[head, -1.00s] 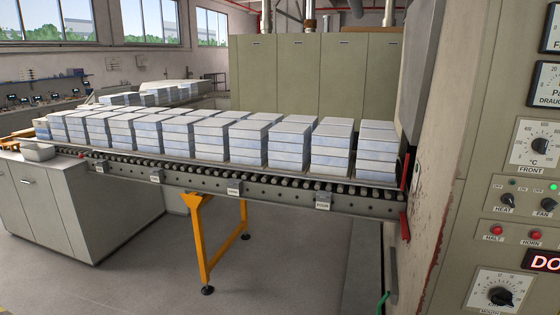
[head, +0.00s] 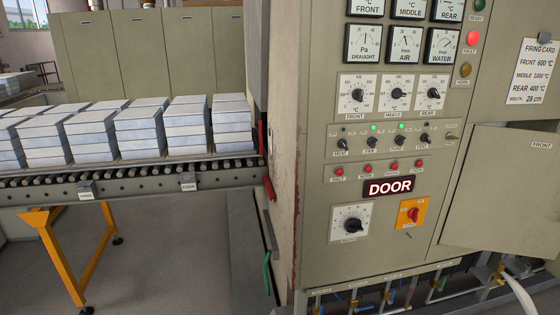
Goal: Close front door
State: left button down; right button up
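The furnace (head: 285,130) stands in the middle with its control panel facing me. A grey upright panel (head: 258,50) hangs at its left edge, above the conveyor end; it may be the front door, and its lower edge is above the rollers. A red DOOR sign (head: 390,187) is lit on the control panel. Below it are a dial (head: 352,225) and a red rotary switch on an orange plate (head: 412,214). A green-handled lever (head: 267,272) stands low at the furnace's left side. Neither of my grippers is in view.
A roller conveyor (head: 130,188) with stacked blocks (head: 140,130) runs to the furnace's left side. A cabinet door (head: 505,195) stands open at the right. Pipes and valves (head: 390,290) run below the panel. The floor at the lower left is clear around the orange stand (head: 62,262).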

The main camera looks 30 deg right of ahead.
aim_at(506, 198)
jog(key=l+z, duration=0.2)
jog(key=z, duration=1.4)
jog(key=l, duration=0.3)
jog(key=k+l, duration=0.15)
jog(key=l, duration=0.15)
jog(key=i+l+z, duration=0.1)
jog(key=l, duration=0.25)
jog(key=i+l+z, duration=0.1)
jog(key=l, duration=0.25)
jog(key=i+l+z, duration=0.1)
jog(key=l, duration=0.25)
jog(key=i+l, duration=0.2)
jog(key=l, duration=0.15)
jog(key=i+l+z, duration=0.15)
jog(key=l, duration=0.15)
